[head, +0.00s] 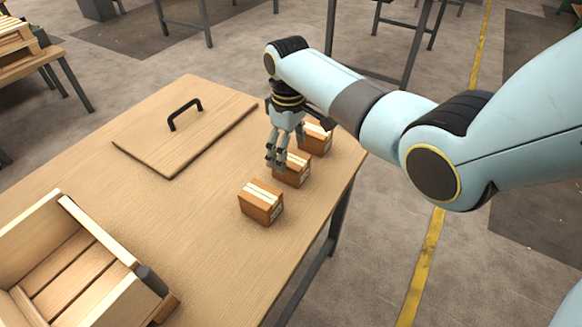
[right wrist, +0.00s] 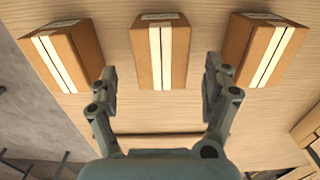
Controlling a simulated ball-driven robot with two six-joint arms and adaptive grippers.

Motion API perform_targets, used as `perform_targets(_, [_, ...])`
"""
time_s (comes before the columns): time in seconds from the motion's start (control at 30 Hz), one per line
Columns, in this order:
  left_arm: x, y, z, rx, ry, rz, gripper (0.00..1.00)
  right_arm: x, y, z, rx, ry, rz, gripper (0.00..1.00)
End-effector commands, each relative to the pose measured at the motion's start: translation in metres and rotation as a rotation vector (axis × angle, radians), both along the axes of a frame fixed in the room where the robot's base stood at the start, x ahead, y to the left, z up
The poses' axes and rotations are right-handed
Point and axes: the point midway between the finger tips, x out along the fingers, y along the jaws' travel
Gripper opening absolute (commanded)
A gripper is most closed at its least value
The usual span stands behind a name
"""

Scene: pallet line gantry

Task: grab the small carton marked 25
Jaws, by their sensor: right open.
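Three small brown cartons with pale tape stand in a row near the table's right edge: a near one (head: 262,203), a middle one (head: 293,171) and a far one (head: 317,138). The right wrist view shows a left carton (right wrist: 63,55), a centre carton (right wrist: 160,50) and a right carton (right wrist: 265,50). Their white labels are too small to read, so I cannot tell which is marked 25. My right gripper (head: 276,157) is open at the middle carton, partly covering it. In the right wrist view its fingers (right wrist: 160,78) are spread either side of the centre carton's near end, without visible contact. My left gripper is out of view.
The wooden table (head: 205,225) has a board with a black handle (head: 186,113) at the back left. An open wooden crate (head: 75,225) stands at the front left. The tabletop between crate and cartons is clear. The table's right edge is close beside the cartons.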

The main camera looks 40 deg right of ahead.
Motion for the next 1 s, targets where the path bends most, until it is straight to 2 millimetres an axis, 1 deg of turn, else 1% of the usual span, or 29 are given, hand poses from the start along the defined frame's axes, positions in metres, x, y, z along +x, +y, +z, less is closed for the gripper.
perform_targets(0.03, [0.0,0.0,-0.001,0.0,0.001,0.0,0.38,-0.005,0.0,-0.01,0.001,0.006,0.0,0.83])
perform_targets(0.1, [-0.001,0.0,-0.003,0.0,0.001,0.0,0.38,-0.009,-0.001,-0.021,0.0,0.004,0.0,0.83])
perform_targets(0.23, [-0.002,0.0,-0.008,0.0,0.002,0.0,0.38,-0.008,-0.001,-0.038,0.001,0.004,0.0,0.83])
perform_targets(0.33, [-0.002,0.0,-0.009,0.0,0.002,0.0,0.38,-0.008,-0.001,-0.041,0.0,0.001,0.0,0.83])
perform_targets(0.5, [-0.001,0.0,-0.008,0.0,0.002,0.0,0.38,-0.008,-0.001,-0.041,0.0,0.0,0.0,0.83])
perform_targets(0.53, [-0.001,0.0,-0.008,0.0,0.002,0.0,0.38,-0.008,-0.001,-0.04,0.0,0.0,0.0,0.81])
perform_targets(1.0, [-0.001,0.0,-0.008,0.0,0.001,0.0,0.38,-0.008,-0.001,-0.04,0.0,0.001,-0.001,0.2])
